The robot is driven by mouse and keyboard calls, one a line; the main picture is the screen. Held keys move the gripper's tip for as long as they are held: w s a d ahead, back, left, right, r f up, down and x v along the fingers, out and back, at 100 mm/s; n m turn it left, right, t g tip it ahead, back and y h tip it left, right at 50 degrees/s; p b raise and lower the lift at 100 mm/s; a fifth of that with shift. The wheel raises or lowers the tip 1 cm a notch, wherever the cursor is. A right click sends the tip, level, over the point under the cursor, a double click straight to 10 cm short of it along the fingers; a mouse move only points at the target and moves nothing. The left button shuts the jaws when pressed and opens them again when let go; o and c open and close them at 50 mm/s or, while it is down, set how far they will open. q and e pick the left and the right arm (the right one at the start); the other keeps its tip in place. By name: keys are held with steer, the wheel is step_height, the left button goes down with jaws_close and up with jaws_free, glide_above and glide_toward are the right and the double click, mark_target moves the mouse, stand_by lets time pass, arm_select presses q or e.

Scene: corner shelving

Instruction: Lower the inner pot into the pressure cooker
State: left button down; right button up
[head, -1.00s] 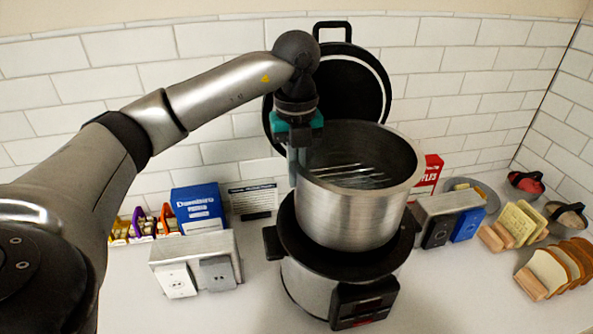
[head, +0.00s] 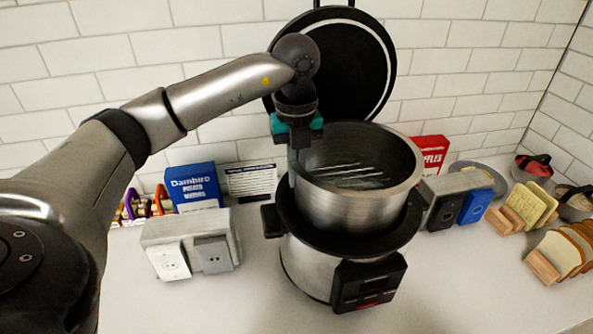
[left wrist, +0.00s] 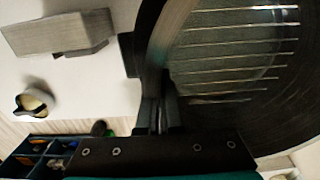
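The steel inner pot (head: 350,205) is upright at the mouth of the pressure cooker (head: 307,268), with its lower part inside the black rim and most of its wall above it. The cooker's round lid (head: 352,62) stands open behind. My left gripper (head: 293,165) points down at the pot's left rim and appears shut on that wall; the pot hides part of the fingers. In the left wrist view the fingers (left wrist: 160,115) meet at the edge of the pot (left wrist: 175,45), whose inside shows light streaks. My right gripper is not in view.
A grey outlet block (head: 190,232) and a blue box (head: 193,183) stand left of the cooker. Right of it are a second outlet block (head: 440,212), a red box (head: 432,152) and bread holders (head: 545,268). The front counter is clear.

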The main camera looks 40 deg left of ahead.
mark_target(297, 203)
arm_select(q)
steer(key=shift+w+f+b, duration=0.1)
steer(key=shift+f+b, duration=1.45)
steer(key=shift+f, duration=0.8)
steer(key=shift+s+d+f+b, duration=0.15)
steer(key=shift+s+f+b, duration=0.15)
steer(key=shift+f, duration=0.25)
steer(key=shift+s+d+f+b, duration=0.1)
steer(key=shift+s+f+b, duration=0.1)
steer(key=shift+f+b, duration=0.25)
steer(key=shift+f, duration=0.1)
steer(key=c, duration=1)
jaws_free()
steer(key=shift+w+d, duration=0.1)
steer(key=shift+w, duration=0.1)
steer(key=shift+s+f, duration=0.1)
steer(key=shift+f, duration=0.05)
steer(key=shift+t, duration=0.4)
step_height(297, 203, up, 18)
steer(key=p, duration=0.3)
